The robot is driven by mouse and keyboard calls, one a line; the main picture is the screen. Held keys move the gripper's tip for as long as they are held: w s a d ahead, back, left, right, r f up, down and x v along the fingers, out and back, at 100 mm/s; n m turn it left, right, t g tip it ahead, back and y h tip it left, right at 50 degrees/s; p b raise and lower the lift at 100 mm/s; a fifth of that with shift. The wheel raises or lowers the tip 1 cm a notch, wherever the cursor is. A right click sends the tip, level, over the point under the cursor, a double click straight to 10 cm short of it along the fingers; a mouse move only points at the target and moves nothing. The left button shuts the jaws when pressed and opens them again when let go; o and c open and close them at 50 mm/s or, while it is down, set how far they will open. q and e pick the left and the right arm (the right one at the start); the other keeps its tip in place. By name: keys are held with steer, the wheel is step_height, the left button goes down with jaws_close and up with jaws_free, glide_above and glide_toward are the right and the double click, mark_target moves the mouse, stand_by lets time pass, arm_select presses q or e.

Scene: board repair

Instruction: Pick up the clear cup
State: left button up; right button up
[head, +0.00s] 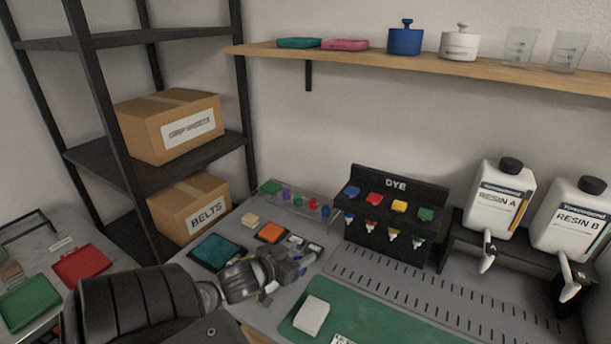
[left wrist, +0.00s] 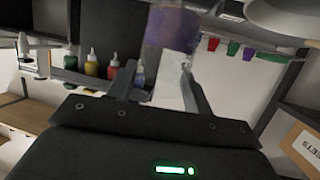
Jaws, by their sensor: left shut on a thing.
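Two clear cups (head: 520,46) (head: 567,51) stand at the right end of the wooden wall shelf, well away from my left gripper. My left gripper (head: 294,266) is low over the bench, in front of the dye stand. In the left wrist view its fingers (left wrist: 160,82) are shut on a pale see-through thing with a purple part (left wrist: 173,28). I cannot tell what this thing is; it is cut off by the top edge. In the head view it is too small to make out. My right gripper is not in view.
A black dye stand (head: 395,215) with coloured bottles is behind my gripper. A clear rack (head: 295,202) holds several small coloured pieces. Resin jugs (head: 497,200) (head: 572,222) stand at the right. A green mat (head: 385,325) bears a white block (head: 311,315). The slotted bench strip looks clear.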

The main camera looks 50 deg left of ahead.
arm_select(q)
steer(key=shift+s, duration=0.8)
steer(key=shift+s, duration=0.1)
stand_by(2.4)
steer(key=w+d+r+m+g+h, duration=0.1)
steer(key=w+d+r+m+h, duration=0.2)
steer(key=d, duration=0.7)
steer(key=w+d+r+m+g+h, duration=0.1)
steer(key=w+d+m+h, duration=0.25)
steer(key=d, duration=0.65)
steer(key=w+d+r+m+g+h, duration=0.1)
steer(key=w+d+r+m+h, duration=0.2)
steer(key=d, duration=0.7)
steer(key=s+d+m+g+h, duration=0.3)
steer(key=d+h, duration=0.1)
steer(key=d, duration=0.5)
steer(key=shift+s+d+f, duration=0.25)
steer(key=shift+s, duration=0.15)
